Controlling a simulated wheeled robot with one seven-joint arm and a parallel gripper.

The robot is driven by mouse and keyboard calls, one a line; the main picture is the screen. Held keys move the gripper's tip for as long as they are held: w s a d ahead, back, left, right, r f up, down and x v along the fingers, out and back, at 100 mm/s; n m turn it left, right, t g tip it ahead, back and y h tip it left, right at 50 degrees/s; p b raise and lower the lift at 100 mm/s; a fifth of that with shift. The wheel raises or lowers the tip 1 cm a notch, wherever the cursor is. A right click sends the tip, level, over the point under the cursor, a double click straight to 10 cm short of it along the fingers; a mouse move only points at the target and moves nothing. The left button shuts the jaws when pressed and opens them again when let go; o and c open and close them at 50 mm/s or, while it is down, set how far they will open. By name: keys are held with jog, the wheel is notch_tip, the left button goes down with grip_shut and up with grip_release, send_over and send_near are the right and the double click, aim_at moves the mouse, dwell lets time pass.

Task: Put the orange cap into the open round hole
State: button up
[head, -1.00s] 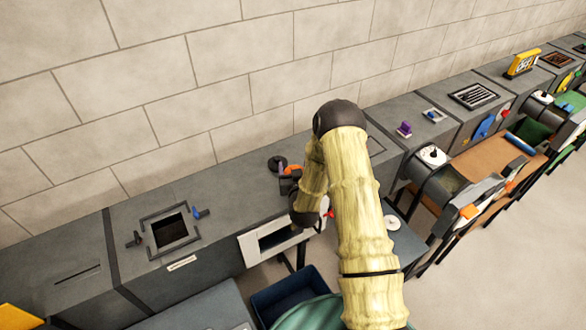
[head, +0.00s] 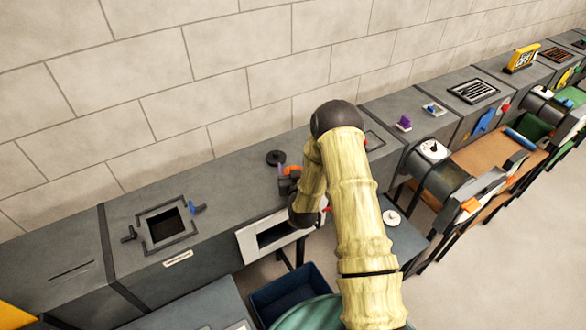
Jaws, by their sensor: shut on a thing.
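The orange cap (head: 291,170) shows as a small orange patch just above the grey duct top. My gripper (head: 287,178) is shut on it, and the bent arm hides most of the gripper from the right. A dark round spot (head: 275,158) lies on the duct top just behind and left of the cap. It looks like the round hole with a dark rim, but it is too small to see inside. The cap is apart from it in the picture; I cannot tell its exact height.
A square opening with a raised frame (head: 165,228) and a blue latch (head: 198,209) is on the duct to the left. A white-framed side opening (head: 275,236) is below the cap. A blue bin (head: 290,293) stands in front. More duct stations run right.

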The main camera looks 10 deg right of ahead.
jog(key=shift+f+b, duration=1.05)
jog(key=shift+f, duration=0.25)
jog(key=shift+w, duration=0.2)
